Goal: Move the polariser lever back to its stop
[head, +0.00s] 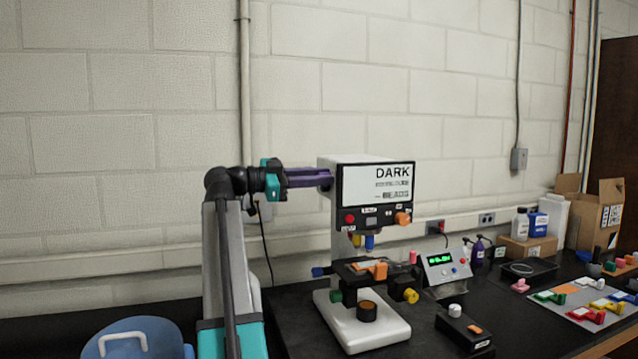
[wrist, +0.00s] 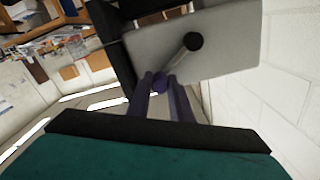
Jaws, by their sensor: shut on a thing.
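The polariser lever shows in the wrist view as a thin metal rod (wrist: 177,63). It runs from a round black pivot (wrist: 193,42) on a grey panel down-left to a dark purple knob (wrist: 160,83). My gripper (wrist: 162,86) has its purple fingers on either side of the knob and is shut on it. In the head view my gripper (head: 326,178) reaches from the left to the side of the white microscope (head: 335,230); the lever is hidden there. The microscope's screen (head: 376,185) reads "DARK" in large letters; the smaller text is unclear.
A control box (head: 444,268) with a green display stands right of the microscope. A small black box (head: 465,330) lies in front. A blue bucket (head: 135,340) is at lower left. The block wall (head: 170,90) is close behind my arm. Cartons (head: 597,215) stand far right.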

